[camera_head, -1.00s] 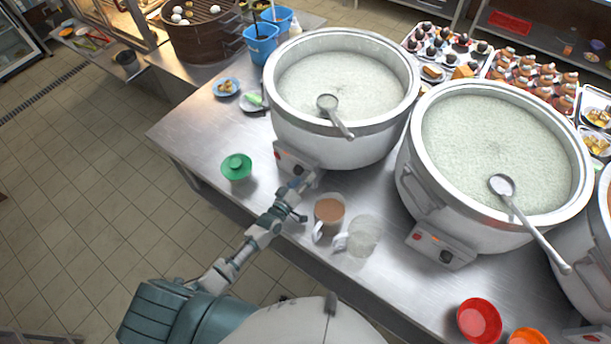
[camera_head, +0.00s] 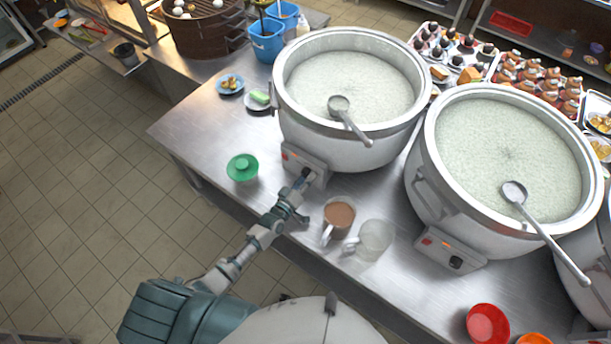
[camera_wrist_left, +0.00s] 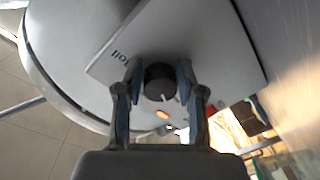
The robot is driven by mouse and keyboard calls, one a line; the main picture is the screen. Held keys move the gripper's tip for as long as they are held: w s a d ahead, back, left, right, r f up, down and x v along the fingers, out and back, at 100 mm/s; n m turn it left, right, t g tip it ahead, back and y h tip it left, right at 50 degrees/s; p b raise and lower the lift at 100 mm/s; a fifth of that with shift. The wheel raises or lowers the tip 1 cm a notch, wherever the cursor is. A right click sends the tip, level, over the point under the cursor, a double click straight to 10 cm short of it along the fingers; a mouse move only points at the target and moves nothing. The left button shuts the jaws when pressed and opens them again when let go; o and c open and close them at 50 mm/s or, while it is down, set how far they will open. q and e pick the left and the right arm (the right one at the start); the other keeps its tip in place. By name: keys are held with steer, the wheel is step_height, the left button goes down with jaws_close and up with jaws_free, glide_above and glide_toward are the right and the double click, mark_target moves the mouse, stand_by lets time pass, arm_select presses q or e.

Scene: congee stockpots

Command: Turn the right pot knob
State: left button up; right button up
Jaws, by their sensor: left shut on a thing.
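The left pot (camera_head: 345,151) is a large metal stockpot full of pale congee, with a control box (camera_head: 300,160) low on its front. In the head view the gripper mostly hides this knob. The right pot (camera_head: 470,235) has its own box (camera_head: 450,252) with a dark knob (camera_head: 455,263), untouched. My right gripper is not in view.
A cup of brown drink (camera_head: 338,214) and a clear glass mug (camera_head: 374,239) stand just right of my left gripper. Red (camera_head: 487,323) and orange bowls are at the front right. Ladles rest in both pots.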

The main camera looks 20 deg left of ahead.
arm_select(q)
steer(key=shift+w+a+r+t, duration=0.15)
steer(key=shift+a+r, duration=0.25)
steer(key=shift+a, duration=0.1)
steer(key=shift+w+a+r+t, duration=0.15)
steer(key=shift+a+r, duration=0.25)
steer(key=shift+a, duration=0.05)
steer(key=shift+s+d+n, duration=0.1)
steer(key=shift+d+n, duration=0.15)
steer(key=shift+n, duration=0.05)
steer(key=shift+d+f+n, duration=0.1)
steer(key=shift+n, duration=0.3)
steer(key=shift+f+n, duration=0.15)
steer(key=shift+n, duration=0.35)
steer(key=shift+s, duration=0.1)
steer(key=o, duration=1)
steer(key=shift+f, duration=0.1)
steer(key=shift+c, duration=0.2)
steer(key=shift+o, duration=0.9)
steer(key=shift+s, duration=0.2)
steer(key=v, duration=1.1)
steer(key=shift+s+a, duration=0.25)
steer(key=shift+s, duration=0.1)
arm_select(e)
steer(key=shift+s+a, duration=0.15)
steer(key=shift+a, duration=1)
